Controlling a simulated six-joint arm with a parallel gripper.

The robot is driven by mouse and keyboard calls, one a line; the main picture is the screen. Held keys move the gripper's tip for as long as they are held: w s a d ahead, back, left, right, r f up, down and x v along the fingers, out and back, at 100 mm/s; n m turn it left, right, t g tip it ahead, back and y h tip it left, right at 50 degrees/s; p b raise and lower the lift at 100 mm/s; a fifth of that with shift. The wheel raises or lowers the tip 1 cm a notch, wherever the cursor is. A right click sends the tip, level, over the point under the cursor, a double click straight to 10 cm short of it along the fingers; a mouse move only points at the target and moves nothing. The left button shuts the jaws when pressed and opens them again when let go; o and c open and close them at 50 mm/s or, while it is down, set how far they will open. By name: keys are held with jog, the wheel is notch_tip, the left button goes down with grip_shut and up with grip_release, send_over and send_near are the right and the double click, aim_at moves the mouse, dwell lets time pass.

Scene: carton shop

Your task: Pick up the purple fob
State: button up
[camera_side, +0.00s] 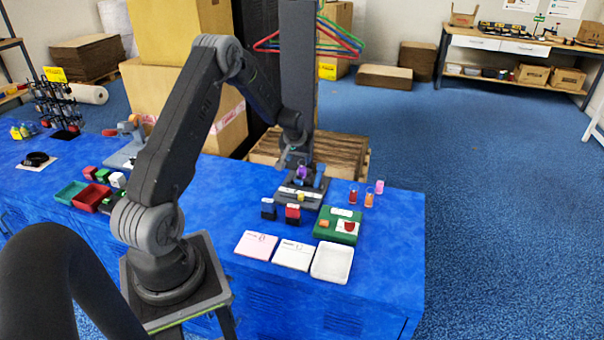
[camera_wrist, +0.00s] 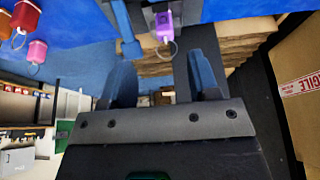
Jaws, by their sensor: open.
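The purple fob (camera_wrist: 164,24) shows at the top of the wrist view, with its ring (camera_wrist: 168,50) hanging towards my gripper. My gripper (camera_wrist: 163,64) is open, with one finger on each side and nothing between them in that view. The fob lies just beyond the fingertips, roughly in line with the gap. In the side view the purple fob (camera_side: 301,171) is a small patch at my gripper (camera_side: 299,163), over the dark stand (camera_side: 291,197). Whether the fingers touch it cannot be told.
Red (camera_side: 353,197), orange (camera_side: 369,199) and pink (camera_side: 380,187) fobs stand to the right. A green tray (camera_side: 323,228) with small pieces, a white tray (camera_side: 331,264) and cards (camera_side: 293,256) lie in front. The blue table's right end is mostly clear.

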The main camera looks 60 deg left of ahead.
aim_at(301, 169)
jog(key=x, duration=0.3)
jog(key=shift+a+f, duration=0.1)
jog(key=shift+f, duration=0.1)
jog(key=shift+a+x, duration=0.15)
jog(key=shift+x, duration=1.25)
jog(key=shift+a+x, duration=0.15)
jog(key=shift+x, duration=1.2)
jog(key=shift+r, duration=0.1)
grip_shut()
jog(key=shift+r, duration=0.1)
